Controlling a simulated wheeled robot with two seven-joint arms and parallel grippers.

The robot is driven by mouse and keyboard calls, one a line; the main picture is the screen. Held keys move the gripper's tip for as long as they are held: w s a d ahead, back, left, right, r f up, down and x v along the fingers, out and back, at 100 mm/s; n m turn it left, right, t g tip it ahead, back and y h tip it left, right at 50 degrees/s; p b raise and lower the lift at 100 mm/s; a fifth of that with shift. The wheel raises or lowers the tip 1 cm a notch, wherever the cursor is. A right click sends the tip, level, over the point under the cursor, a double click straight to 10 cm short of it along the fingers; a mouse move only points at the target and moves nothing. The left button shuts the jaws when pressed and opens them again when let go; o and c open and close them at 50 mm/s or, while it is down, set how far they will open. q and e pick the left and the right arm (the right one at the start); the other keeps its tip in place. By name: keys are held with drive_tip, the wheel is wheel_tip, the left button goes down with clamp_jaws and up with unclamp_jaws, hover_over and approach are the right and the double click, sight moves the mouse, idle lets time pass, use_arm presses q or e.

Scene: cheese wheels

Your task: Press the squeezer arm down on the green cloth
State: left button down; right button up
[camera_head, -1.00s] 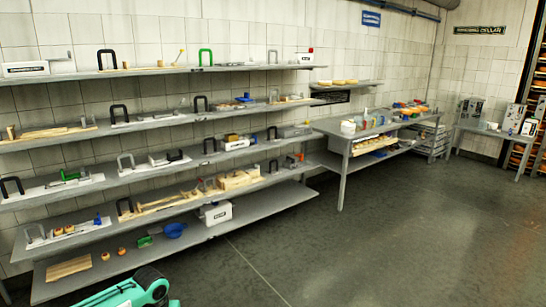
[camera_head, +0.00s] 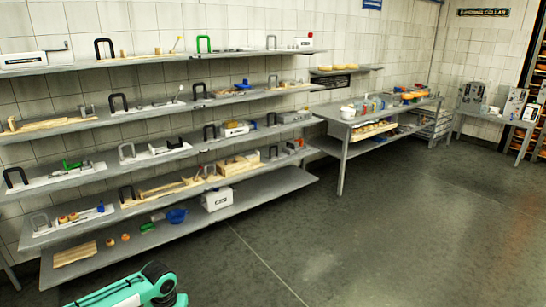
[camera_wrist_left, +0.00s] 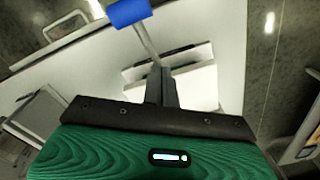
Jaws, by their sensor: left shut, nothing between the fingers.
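In the left wrist view a blue handle (camera_wrist_left: 128,12) tops a thin metal arm (camera_wrist_left: 149,45) over a white board (camera_wrist_left: 95,65). The metal arm slants down towards my left gripper (camera_wrist_left: 167,72), which is shut and empty. The fingertips overlap the lower end of the metal arm; I cannot tell whether they touch it. A pale block with dark slots (camera_wrist_left: 190,75) lies behind the fingers. I cannot make out a green cloth in this view. In the head view only part of my teal left arm shows at the bottom; my right gripper is not in view.
Tiered grey shelves (camera_head: 235,214) along the wall hold several boards and handles. The floor (camera_head: 330,245) right of the shelves is clear.

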use_arm(q)
drive_tip(key=shift+s+d+r+p, duration=0.1)
drive_tip(key=shift+s+r+p, duration=0.05)
drive_tip(key=shift+r+p, duration=0.7)
drive_tip(key=shift+s+r+p, duration=0.15)
drive_tip(key=shift+r+p, duration=0.45)
drive_tip(key=shift+r, duration=0.35)
wheel_tip(320, 180, up, 8)
drive_tip(key=p, duration=0.6)
drive_tip(key=shift+p, duration=0.3)
